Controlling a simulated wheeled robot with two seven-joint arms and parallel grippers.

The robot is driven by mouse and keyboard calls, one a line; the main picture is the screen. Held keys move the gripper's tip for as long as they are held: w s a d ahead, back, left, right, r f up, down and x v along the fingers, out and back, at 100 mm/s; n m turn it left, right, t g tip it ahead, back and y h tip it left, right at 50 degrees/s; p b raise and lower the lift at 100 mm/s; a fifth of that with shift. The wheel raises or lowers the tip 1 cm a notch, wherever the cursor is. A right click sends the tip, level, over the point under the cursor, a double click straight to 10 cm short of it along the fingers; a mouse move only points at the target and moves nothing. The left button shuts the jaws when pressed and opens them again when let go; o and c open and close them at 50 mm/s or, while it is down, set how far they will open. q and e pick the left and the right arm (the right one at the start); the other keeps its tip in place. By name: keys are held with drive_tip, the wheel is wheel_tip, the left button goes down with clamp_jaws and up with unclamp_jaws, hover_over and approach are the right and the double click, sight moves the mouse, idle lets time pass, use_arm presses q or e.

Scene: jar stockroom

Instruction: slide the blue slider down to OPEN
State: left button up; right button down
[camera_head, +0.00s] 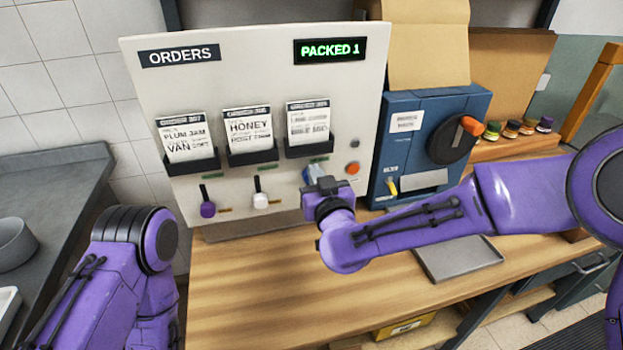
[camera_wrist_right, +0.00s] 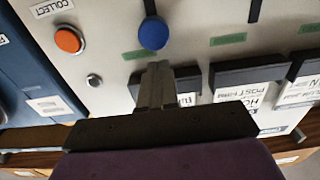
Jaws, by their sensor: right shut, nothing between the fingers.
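The blue slider's round knob (camera_wrist_right: 153,33) shows in the right wrist view, which sees the panel upside down. It sits at the slot's upper end, near a green label (camera_wrist_right: 135,54). My right gripper (camera_wrist_right: 157,70) is shut and empty, with its fingertips close above the knob on the side of the card holder; I cannot tell whether they touch it. In the head view my right gripper (camera_head: 322,187) is at the panel's lower right and mostly hides the slider. The OPEN marking is not readable. My left arm shows at lower left, its gripper out of view.
The purple knob (camera_head: 208,210) and white knob (camera_head: 261,201) are at the lower ends of their slots. An orange button (camera_head: 352,168) is right of my gripper. A blue machine (camera_head: 430,115) and grey tray (camera_head: 460,258) stand at right. The wooden counter (camera_head: 240,290) has free room in front.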

drive_tip(key=shift+x, duration=1.75)
drive_tip(key=shift+s+d, duration=0.1)
drive_tip(key=shift+s, duration=0.25)
drive_tip(key=shift+f, duration=0.1)
drive_tip(key=b, duration=0.2)
approach(308, 159)
drive_tip(key=s+d+f, duration=0.1)
drive_tip(key=s+f, duration=0.3)
drive_tip(key=shift+w, duration=0.2)
idle(1.6)
